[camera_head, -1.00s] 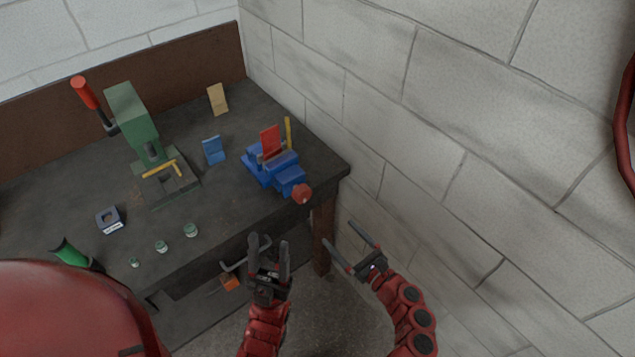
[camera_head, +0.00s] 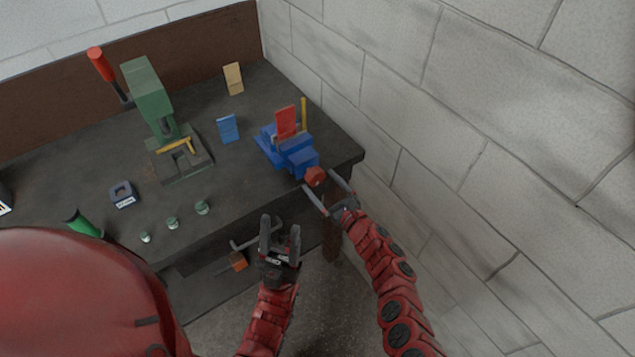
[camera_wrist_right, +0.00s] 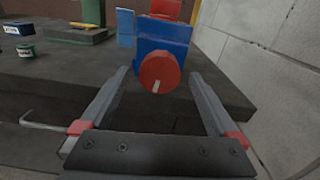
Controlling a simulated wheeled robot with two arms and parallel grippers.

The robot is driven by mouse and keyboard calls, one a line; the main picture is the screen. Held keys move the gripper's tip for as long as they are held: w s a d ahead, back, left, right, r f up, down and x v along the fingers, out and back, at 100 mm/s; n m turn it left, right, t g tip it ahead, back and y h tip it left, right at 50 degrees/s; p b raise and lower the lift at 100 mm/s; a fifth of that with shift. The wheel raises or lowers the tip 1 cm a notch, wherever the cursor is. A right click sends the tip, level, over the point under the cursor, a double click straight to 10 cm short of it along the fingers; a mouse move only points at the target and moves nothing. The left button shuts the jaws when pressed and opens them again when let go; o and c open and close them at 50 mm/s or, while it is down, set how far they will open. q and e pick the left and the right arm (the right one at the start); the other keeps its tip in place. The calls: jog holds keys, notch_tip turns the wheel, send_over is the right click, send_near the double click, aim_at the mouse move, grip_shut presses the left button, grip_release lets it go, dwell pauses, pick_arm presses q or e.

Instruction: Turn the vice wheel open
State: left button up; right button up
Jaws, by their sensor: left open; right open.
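The blue vice (camera_head: 290,150) stands at the right front corner of the bench, with a red piece held upright in it. Its red round wheel (camera_head: 315,177) faces the front; in the right wrist view the wheel (camera_wrist_right: 160,73) shows a white mark pointing down. My right gripper (camera_head: 328,193) is open, its fingers on either side of the wheel, with visible gaps between them and the wheel in the wrist view. My left gripper (camera_head: 280,225) is open and empty, in front of the bench edge, lower left of the vice.
The dark bench (camera_head: 90,175) also bears a green press (camera_head: 150,95), a blue card (camera_head: 228,128), a tan card (camera_head: 233,78), a small dark block (camera_head: 123,195) and several small jars. A block wall (camera_head: 480,110) rises close on the right.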

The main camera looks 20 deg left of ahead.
jog(key=shift+b+x, duration=0.55)
jog(key=shift+x, duration=0.4)
jog(key=shift+w+a, duration=0.2)
jog(key=shift+a, duration=0.05)
jog(key=c, duration=1.4)
